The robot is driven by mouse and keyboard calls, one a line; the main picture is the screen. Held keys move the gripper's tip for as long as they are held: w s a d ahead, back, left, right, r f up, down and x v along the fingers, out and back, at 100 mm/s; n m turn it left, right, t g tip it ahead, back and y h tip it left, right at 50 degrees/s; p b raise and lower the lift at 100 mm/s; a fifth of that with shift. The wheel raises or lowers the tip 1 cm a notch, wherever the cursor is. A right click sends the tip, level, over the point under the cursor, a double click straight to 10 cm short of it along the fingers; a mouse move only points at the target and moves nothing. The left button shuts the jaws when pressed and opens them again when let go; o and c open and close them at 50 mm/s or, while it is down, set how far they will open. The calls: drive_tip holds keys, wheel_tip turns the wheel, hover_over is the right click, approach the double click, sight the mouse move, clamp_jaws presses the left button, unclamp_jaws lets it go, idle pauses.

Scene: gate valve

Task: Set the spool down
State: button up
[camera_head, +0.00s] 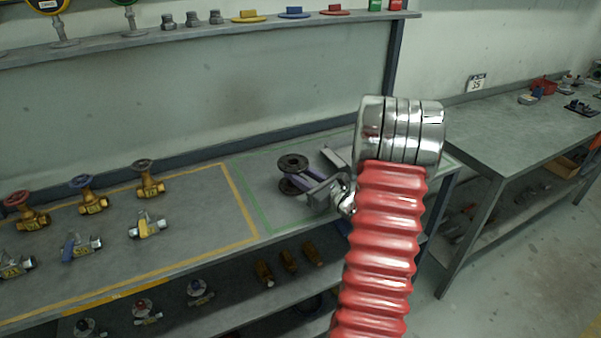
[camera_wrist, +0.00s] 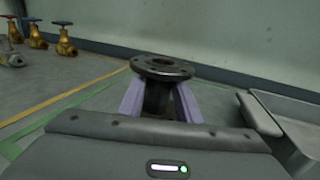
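The spool is a dark, flanged piece (camera_head: 292,162) standing upright at the bench's right part, inside the green outline (camera_head: 255,208). Its round top flange and body also show in the wrist view (camera_wrist: 162,68). My gripper (camera_head: 296,176) reaches in from the right, its purple fingers on either side of the spool's neck between the two flanges. In the wrist view, the fingers (camera_wrist: 160,96) flank the body closely and look shut on it. The spool's lower flange is low over the bench; whether it touches is hard to tell. The wrist view hides its underside.
Several yellow valves (camera_head: 90,205) stand on the left part of the bench, inside a yellow outline (camera_head: 238,200). A grey tray-like object (camera_wrist: 290,125) lies right of the spool. A wall shelf (camera_head: 220,32) runs behind; a second bench (camera_head: 530,135) stands at right.

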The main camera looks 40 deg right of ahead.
drive_tip(key=o, duration=0.5)
drive_tip(key=shift+c, duration=0.2)
drive_tip(key=s, duration=1.2)
drive_tip(key=shift+d, duration=0.2)
